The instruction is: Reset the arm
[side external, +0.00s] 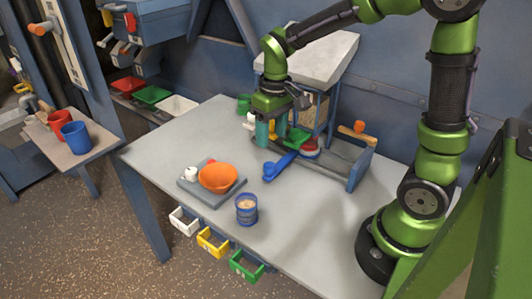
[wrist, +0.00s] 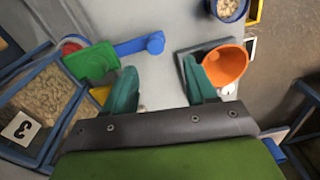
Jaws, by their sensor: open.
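My green arm's gripper (side external: 272,134) hangs over the back of the table, in front of the blue-framed machine (side external: 346,168). In the wrist view, the two teal fingers of my gripper (wrist: 160,82) are spread apart with bare grey table between them. The gripper is open and empty. A blue lever (side external: 279,166) lies beside it; the lever also shows in the wrist view (wrist: 138,46). A green part (wrist: 91,62) lies at the lever's left end there, partly covering a red round part (wrist: 72,46).
An orange bowl (side external: 218,178) sits on a grey square plate (side external: 211,200). A blue cup with pale contents (side external: 246,208) stands nearby. Several small bins, including a yellow one (side external: 213,242), hang at the front edge. The table's left side is clear.

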